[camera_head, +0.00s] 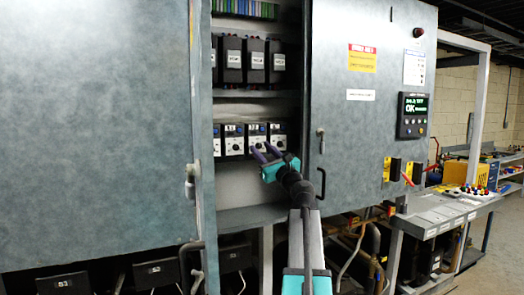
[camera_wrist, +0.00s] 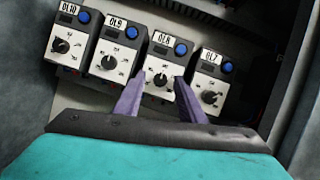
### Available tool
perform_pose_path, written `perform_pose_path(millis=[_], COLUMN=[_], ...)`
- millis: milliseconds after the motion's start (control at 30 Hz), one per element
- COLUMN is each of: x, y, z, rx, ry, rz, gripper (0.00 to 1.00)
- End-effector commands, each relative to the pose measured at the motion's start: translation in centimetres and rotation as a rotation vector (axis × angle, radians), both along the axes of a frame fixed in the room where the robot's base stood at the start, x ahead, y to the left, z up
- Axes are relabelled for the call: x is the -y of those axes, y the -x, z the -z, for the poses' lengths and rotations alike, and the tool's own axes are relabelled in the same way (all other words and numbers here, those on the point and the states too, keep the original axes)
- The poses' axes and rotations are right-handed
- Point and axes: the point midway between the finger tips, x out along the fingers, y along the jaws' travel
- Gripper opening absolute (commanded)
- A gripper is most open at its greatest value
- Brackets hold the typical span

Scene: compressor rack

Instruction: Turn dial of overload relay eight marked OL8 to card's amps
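The overload relay OL8 (camera_wrist: 167,55) is in the wrist view, a dark box with a white face, a blue button and a round dial (camera_wrist: 160,80) with a light pointer mark. In the head view the relay (camera_head: 256,134) sits in a row on the cabinet shelf. My gripper (camera_wrist: 158,82) has its two purple fingers apart, one to each side of the OL8 dial as seen from the wrist. I cannot tell whether they touch it. In the head view my gripper (camera_head: 267,151) is just in front of the relay row. The card's amps are not readable in either view.
OL7 (camera_wrist: 211,80) stands right of OL8, OL9 (camera_wrist: 115,50) and OL10 (camera_wrist: 68,38) left. The left cabinet door (camera_head: 95,130) and right door (camera_head: 370,130) flank the opening. The right door carries a yellow sign (camera_head: 362,58), white labels and a lit display (camera_head: 414,105).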

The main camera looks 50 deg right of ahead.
Motion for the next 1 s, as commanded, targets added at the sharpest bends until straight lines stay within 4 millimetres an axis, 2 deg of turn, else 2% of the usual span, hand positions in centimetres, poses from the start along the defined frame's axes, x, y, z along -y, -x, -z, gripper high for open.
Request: perform_pose_path(millis=[167, 300, 400, 467, 767, 1000], x=[0.01, 0.03, 0.03, -0.61, -0.03, 0.15], y=[0.03, 0.05, 0.06, 0.2, -0.03, -0.03], z=[0.02, 0.02, 0.02, 0.06, 0.09, 0.07], rx=[0.0, 0.0, 0.0, 0.0, -0.012, -0.05], ry=[0.0, 0.0, 0.0, 0.001, 0.03, 0.128], rz=[0.0, 0.001, 0.0, 0.001, -0.003, -0.003], gripper=[0.36, 0.13, 0.0, 0.0, 0.0, 0.0])
